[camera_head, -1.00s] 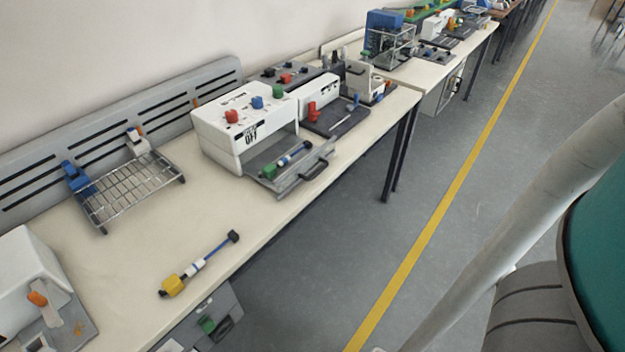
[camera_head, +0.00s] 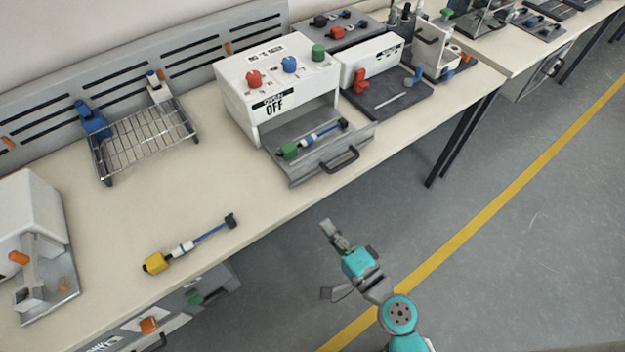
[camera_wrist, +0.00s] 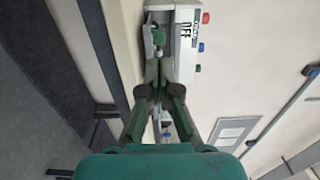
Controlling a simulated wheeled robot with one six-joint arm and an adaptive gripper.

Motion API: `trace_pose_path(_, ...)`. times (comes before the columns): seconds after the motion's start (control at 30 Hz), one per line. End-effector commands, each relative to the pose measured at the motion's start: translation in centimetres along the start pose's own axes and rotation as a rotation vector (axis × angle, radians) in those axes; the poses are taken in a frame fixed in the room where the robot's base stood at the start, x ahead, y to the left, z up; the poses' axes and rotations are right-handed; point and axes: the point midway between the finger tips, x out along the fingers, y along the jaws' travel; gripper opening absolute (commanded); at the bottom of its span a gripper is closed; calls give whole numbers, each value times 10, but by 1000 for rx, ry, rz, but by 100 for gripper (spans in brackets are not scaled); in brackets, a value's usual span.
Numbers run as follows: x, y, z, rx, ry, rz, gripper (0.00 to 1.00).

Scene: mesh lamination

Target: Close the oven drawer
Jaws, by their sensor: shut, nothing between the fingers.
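The oven (camera_head: 270,80) is a white box marked OFF with red, blue and green knobs, on the bench in the head view. It also shows at the top of the wrist view (camera_wrist: 188,18). Its grey drawer (camera_head: 300,176) is pulled out over the bench's front edge, with a dark handle (camera_head: 342,160) on its front. A rod with a green end (camera_head: 312,138) lies in the drawer. My gripper (camera_head: 328,228) is shut and empty, in front of the bench and apart from the drawer. In the wrist view its fingers (camera_wrist: 165,68) point toward the oven.
A rod with a yellow end (camera_head: 188,246) lies on the bench left of the oven. A wire rack (camera_head: 145,140) stands behind it. A dark tray with a red clamp (camera_head: 385,95) is right of the oven. The floor (camera_head: 470,270) in front is clear.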

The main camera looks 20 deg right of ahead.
Motion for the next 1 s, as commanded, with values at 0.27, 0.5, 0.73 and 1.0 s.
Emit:
trace_pose_path(0.27, 39, -1, 0, -4, -2, -2, 0)
trace_pose_path(0.5, 79, -1, 1, -5, -1, -2, 0)
trace_pose_path(0.73, 114, -1, 0, -5, 0, -1, 0)
trace_pose_path(1.0, 134, 0, 0, -3, 1, 1, 0)
